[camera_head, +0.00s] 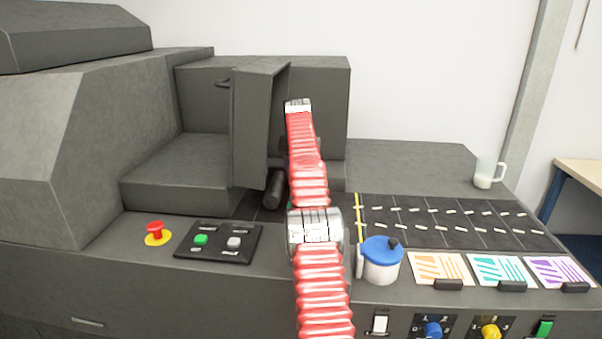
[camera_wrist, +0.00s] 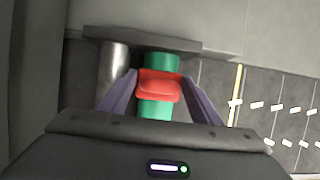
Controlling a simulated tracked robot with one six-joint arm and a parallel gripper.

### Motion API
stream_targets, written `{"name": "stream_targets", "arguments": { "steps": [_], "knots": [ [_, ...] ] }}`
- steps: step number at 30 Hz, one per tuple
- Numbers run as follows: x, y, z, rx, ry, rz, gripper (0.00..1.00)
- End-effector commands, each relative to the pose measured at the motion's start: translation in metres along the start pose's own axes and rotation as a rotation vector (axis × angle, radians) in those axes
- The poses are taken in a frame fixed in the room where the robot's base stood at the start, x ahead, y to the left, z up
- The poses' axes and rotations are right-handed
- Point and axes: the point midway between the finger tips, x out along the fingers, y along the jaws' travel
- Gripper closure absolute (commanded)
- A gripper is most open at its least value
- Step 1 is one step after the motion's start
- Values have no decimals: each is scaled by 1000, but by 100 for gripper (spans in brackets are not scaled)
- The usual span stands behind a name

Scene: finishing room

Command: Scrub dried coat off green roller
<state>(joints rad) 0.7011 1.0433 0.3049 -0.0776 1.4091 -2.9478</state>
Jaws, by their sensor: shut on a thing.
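In the wrist view a green roller (camera_wrist: 158,110) runs away from me; its far and near parts show on either side of a red block-like scrubber (camera_wrist: 159,88). My gripper (camera_wrist: 159,80) has its two purple fingers closed on the sides of the red scrubber. The scrubber lies across the top of the roller and seems to touch it. A bare metal roller (camera_wrist: 113,75) lies beside it to the left. No dried coat can be made out on the green parts in view. In the head view my red arm hides the green roller and the gripper.
A dark upright cover (camera_head: 258,125) stands left of my arm, with a dark cylinder (camera_head: 274,188) below it. A blue-lidded white pot (camera_head: 381,262) stands close right of my arm. Colour cards (camera_head: 440,267), a button panel (camera_head: 219,243) and a red stop button (camera_head: 156,229) sit along the front.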

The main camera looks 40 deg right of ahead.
Motion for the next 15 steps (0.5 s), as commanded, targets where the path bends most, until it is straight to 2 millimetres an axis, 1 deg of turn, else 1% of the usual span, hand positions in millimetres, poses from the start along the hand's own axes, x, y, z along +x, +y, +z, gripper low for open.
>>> {"name": "stream_targets", "arguments": {
  "steps": [15],
  "knots": [
    [-5,1,-10,-1,0,0,60]
  ]
}}
